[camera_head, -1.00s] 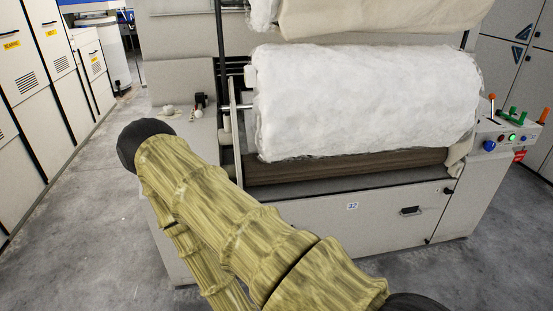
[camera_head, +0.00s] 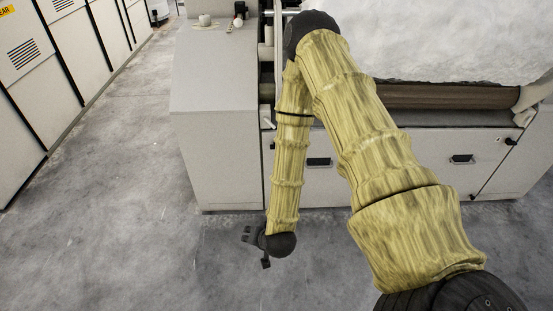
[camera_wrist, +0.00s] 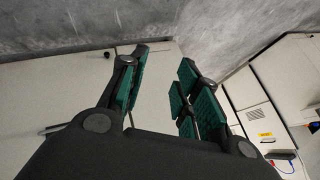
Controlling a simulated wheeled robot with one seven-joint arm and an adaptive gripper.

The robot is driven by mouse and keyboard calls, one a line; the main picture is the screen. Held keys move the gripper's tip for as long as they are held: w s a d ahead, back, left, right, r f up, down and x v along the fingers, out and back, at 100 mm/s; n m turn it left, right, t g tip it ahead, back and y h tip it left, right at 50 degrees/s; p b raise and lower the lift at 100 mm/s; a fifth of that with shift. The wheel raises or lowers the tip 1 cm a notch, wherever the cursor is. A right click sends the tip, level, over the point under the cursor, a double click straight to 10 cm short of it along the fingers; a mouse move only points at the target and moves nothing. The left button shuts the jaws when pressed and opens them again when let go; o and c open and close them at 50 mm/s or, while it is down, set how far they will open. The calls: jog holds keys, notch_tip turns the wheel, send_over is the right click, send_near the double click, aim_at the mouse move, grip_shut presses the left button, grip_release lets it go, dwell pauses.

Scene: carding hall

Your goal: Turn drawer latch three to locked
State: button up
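My gripper (camera_head: 256,249) hangs low over the floor in front of the machine's drawer fronts. In the wrist view my gripper (camera_wrist: 164,58) is open, with green pads apart and nothing between them. A small black knob (camera_head: 510,141) is on the right drawer front (camera_head: 420,160). Another small dark knob (camera_head: 272,146) is at the left end of the drawer row, close to my forearm. A dark knob also shows on a pale panel (camera_wrist: 82,54), left of the fingers and apart from them. I cannot tell which knob is latch three, or its setting.
The drawer fronts have recessed black handles (camera_head: 318,162). A white fibre roll (camera_head: 450,45) and brown roller (camera_head: 450,96) are above. A blank cabinet end (camera_head: 215,120) stands left of the drawers. Grey floor (camera_head: 120,220) is clear toward the tall cabinets (camera_head: 35,75).

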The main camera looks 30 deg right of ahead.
jog(key=w+d+r+m+t+h+b, duration=0.1)
jog(key=w+d+m+t+h+b, duration=0.1)
jog(key=w+d+m+b, duration=0.3)
jog(key=w+d+r+m+t+h+b, duration=0.2)
jog(key=w+d+m+h+b, duration=0.2)
jog(key=w+d+b, duration=0.6)
jog(key=w+d+r+m+t+h+b, duration=0.1)
jog(key=w+d+m+t+h+b, duration=0.2)
jog(key=w+d+m+b, duration=0.4)
jog(key=shift+w+d+r+h+b, duration=0.1)
jog(key=shift+w+d+h+b, duration=0.2)
jog(key=shift+w+d, duration=1.35)
jog(key=shift+w+d+r+h+b, duration=0.15)
jog(key=shift+w+d+b, duration=0.25)
jog(key=shift+w+d, duration=1.15)
jog(key=shift+w+a, duration=0.2)
jog(key=shift+a, duration=0.1)
jog(key=shift+f, duration=0.1)
grip_shut()
